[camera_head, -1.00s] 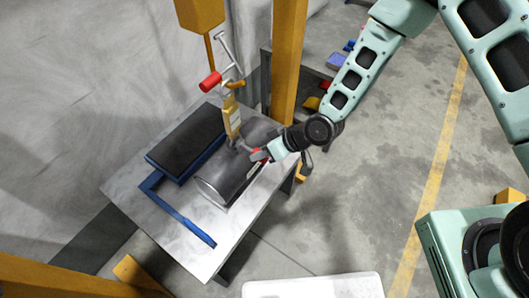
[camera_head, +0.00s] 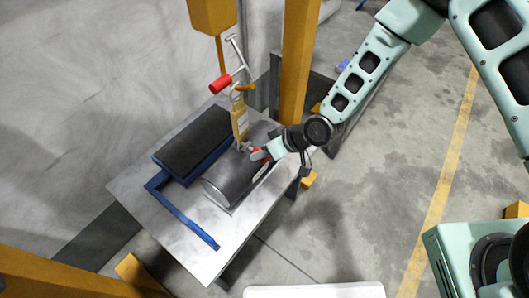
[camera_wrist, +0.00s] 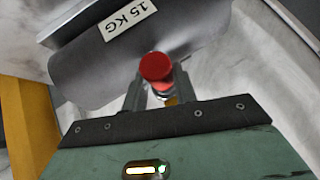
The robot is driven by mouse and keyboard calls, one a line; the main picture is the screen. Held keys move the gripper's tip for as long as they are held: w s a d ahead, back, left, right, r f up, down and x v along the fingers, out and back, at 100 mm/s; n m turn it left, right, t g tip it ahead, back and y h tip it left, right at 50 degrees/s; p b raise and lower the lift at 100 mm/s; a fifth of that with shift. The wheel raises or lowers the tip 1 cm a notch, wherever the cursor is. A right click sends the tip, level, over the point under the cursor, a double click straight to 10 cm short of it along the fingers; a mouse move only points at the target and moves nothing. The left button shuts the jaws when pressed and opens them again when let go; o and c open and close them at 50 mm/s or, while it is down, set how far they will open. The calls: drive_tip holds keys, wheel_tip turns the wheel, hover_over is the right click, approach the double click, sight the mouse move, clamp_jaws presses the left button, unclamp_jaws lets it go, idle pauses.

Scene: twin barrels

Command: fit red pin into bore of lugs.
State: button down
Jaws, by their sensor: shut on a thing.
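The red pin shows in the head view (camera_head: 257,154) as a small red bit at my fingertips. In the wrist view its round red head (camera_wrist: 156,67) faces the camera. My gripper (camera_head: 262,154) is shut on the pin, just right of the small grey lugs (camera_head: 242,147) on top of the dark grey barrel (camera_head: 232,182). In the wrist view my gripper (camera_wrist: 158,88) is in front of the barrel (camera_wrist: 95,68), which bears a "15 KG" label. The bore is hidden, and I cannot tell whether the pin is in it.
A yellow hanging link (camera_head: 240,123) comes down to the lugs. A red cylinder (camera_head: 220,85) is on a metal bar above it. A black-topped blue block (camera_head: 195,143) and a blue bar (camera_head: 185,218) lie left on the marble table (camera_head: 200,262). A yellow post (camera_head: 296,60) stands behind.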

drive_tip(key=shift+w+a, duration=0.55)
drive_tip(key=shift+a, duration=0.2)
drive_tip(key=c, duration=1)
unclamp_jaws()
drive_tip(key=shift+c, duration=0.2)
drive_tip(key=v, duration=1.7)
drive_tip(key=shift+r, duration=0.2)
drive_tip(key=shift+s+d+p, duration=0.15)
drive_tip(key=shift+s+p, duration=0.05)
drive_tip(key=shift+p, duration=0.1)
